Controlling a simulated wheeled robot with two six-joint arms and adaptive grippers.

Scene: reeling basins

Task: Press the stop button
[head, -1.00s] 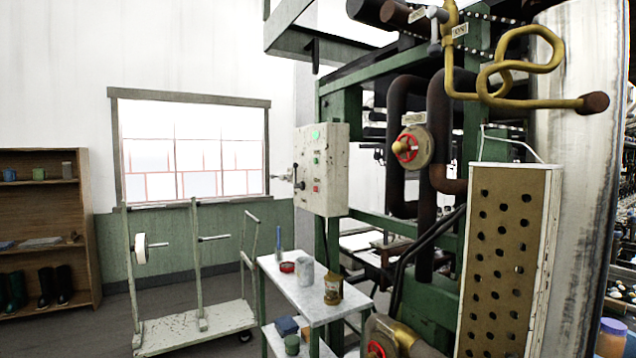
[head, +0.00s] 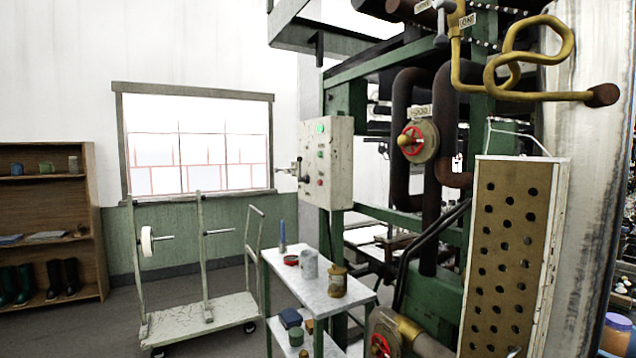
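A pale, worn control box (head: 327,163) is mounted on the green machine frame near the middle of the head view. Its face carries a lit green lamp (head: 320,128), small green buttons below it and a red button (head: 320,182) low on the face. The labels are too small to read. A lever (head: 293,171) sticks out from the box's left side. Neither of my grippers is in view.
A small white-topped table (head: 318,282) with a tin, a jar and other items stands below the box. A wheeled cart (head: 205,318) is left of it. Pipes with a red valve wheel (head: 410,141) and a perforated panel (head: 508,255) fill the right. Some floor shows at left.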

